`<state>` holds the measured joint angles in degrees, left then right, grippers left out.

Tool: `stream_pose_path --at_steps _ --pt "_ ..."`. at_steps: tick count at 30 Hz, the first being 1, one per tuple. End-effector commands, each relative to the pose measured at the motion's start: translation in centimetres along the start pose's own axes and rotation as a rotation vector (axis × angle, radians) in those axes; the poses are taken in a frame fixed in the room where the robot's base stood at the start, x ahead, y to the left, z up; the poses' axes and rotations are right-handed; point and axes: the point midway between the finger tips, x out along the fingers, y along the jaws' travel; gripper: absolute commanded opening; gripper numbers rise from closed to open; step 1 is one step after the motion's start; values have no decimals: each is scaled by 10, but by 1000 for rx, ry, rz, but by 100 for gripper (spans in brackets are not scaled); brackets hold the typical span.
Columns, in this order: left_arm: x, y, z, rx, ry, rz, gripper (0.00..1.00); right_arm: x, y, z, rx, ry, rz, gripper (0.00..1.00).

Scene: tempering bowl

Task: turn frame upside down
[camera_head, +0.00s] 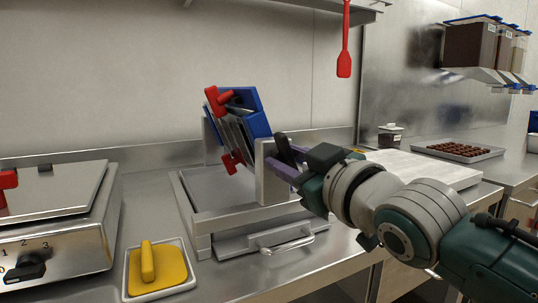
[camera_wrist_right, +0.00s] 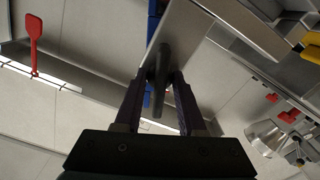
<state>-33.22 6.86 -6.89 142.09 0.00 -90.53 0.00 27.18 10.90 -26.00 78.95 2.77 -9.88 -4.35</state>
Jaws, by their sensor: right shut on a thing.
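The frame (camera_head: 257,124), blue and grey with red clamps, sits steeply tilted between the two upright posts of a metal stand (camera_head: 272,187). Its lower part is partly hidden by the right post. My right gripper (camera_head: 284,158) comes in from the right and is shut on a dark handle (camera_head: 282,145) on the outer side of that post. In the right wrist view the purple fingers (camera_wrist_right: 158,84) close around the dark handle (camera_wrist_right: 151,103), with the grey post (camera_wrist_right: 235,22) beyond and a strip of blue behind it. My left gripper is not in view.
A shallow tray with a handle (camera_head: 290,245) lies under the stand. A yellow scraper (camera_head: 160,268) in a small tray is at front left, beside a steel machine (camera_head: 60,205). A white slab (camera_head: 425,166) and a tray of chocolates (camera_head: 458,150) are at right. A red spatula (camera_head: 345,50) hangs above.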

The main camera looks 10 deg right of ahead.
Motion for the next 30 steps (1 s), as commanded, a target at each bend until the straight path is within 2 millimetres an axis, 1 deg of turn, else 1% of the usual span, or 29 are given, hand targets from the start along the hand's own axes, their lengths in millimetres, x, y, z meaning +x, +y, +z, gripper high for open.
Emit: stream_pose_path --at_steps 7,30 --pt "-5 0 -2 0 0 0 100 1 -3 -2 -125 -2 0 0" --pt "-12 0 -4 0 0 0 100 2 -4 -1 -511 -2 0 0"
